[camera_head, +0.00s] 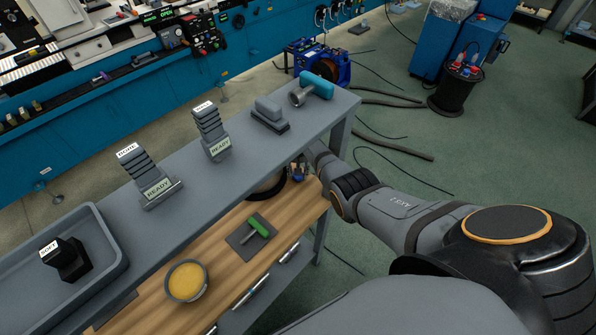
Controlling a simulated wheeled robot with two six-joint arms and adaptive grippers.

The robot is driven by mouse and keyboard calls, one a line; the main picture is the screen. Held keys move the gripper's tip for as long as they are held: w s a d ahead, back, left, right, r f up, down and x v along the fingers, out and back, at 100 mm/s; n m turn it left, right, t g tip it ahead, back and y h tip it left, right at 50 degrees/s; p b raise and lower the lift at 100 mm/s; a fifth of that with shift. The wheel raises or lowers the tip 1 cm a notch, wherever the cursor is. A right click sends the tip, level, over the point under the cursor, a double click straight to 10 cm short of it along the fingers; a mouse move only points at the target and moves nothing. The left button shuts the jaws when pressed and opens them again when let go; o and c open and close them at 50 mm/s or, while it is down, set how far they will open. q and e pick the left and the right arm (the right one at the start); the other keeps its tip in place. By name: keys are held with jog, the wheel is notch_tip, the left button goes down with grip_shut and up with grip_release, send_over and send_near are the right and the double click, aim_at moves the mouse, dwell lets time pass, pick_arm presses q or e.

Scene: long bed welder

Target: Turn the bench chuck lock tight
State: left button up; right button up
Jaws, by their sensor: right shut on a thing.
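My right arm comes in from the right, and my right gripper (297,171) is at the right end of the wooden bench top, under the edge of the grey shelf. It is shut at a small part beside a dark round chuck (268,187), which looks like the bench chuck lock. The shelf hides much of the chuck, and the gripper covers most of the lock, so its turn angle cannot be read. My left gripper is not in view.
The grey shelf (245,150) overhangs the wooden bench top (225,262). On the wood are a green-handled tool (258,226) on a dark plate and a round yellow-filled dish (187,281). Labelled blocks, a grey tray (118,262) and a teal-handled tool (316,84) are on the shelf.

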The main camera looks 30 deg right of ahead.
jog(key=shift+w+r+m, duration=0.1)
jog(key=shift+m, duration=0.5)
jog(key=o, duration=1.2)
notch_tip(320, 180, up, 7)
jog(key=shift+r, duration=0.2)
dwell(0.3)
